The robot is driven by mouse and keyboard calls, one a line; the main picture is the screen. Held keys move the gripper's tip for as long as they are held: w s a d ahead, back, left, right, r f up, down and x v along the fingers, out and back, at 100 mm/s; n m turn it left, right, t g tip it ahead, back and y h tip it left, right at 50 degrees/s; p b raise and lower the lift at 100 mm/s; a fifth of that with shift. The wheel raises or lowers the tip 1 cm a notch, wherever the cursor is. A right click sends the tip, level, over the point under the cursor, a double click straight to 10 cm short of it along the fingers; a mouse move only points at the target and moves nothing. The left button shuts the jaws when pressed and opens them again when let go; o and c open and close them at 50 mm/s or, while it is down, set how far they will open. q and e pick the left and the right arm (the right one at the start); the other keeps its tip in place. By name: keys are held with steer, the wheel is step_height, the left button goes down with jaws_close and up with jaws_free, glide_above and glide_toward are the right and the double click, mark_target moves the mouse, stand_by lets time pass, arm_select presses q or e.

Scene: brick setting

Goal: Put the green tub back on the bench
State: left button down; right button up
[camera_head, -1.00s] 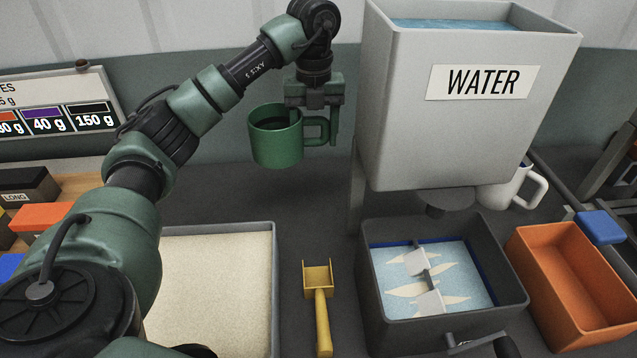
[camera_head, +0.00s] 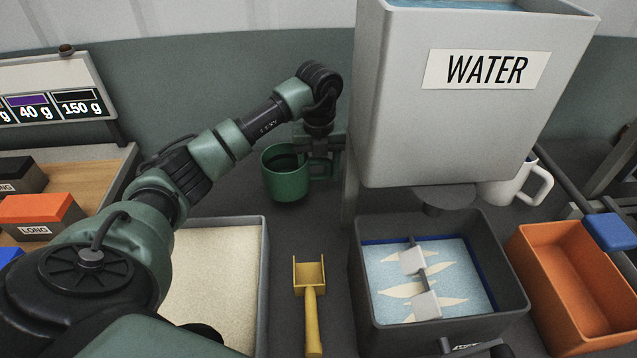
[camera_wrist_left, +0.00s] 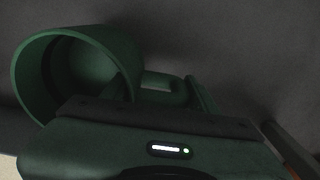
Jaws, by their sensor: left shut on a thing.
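The green tub (camera_head: 285,180), a mug-shaped cup with a handle, is upright at the back of the dark bench (camera_head: 235,195), left of the water tank. My left gripper (camera_head: 322,165) is shut on its handle, at the cup's right side. The cup's base looks at or very near the bench top; I cannot tell whether it touches. In the left wrist view the tub (camera_wrist_left: 75,75) shows its round open mouth and its handle, beside my gripper. My right gripper is not in view.
The grey water tank (camera_head: 430,120) stands close right of my left gripper. A white mug (camera_head: 515,185) is behind it. In front are a sand tray (camera_head: 262,290), a yellow scoop (camera_head: 311,290), a dark mixing box (camera_head: 375,325) and an orange bin (camera_head: 560,285).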

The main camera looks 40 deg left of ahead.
arm_select(q)
step_height(320, 180, down, 4)
steer(key=shift+f, duration=0.1)
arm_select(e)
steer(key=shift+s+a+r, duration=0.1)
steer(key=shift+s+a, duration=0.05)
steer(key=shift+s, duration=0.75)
arm_select(q)
steer(key=shift+f, duration=0.15)
steer(key=shift+c, duration=2.1)
jaws_free()
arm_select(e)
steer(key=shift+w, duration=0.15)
arm_select(q)
steer(key=shift+w+r, duration=0.1)
steer(key=shift+r, duration=0.45)
step_height(320, 180, up, 11)
steer(key=shift+r+b, duration=0.1)
steer(key=shift+b, duration=0.4)
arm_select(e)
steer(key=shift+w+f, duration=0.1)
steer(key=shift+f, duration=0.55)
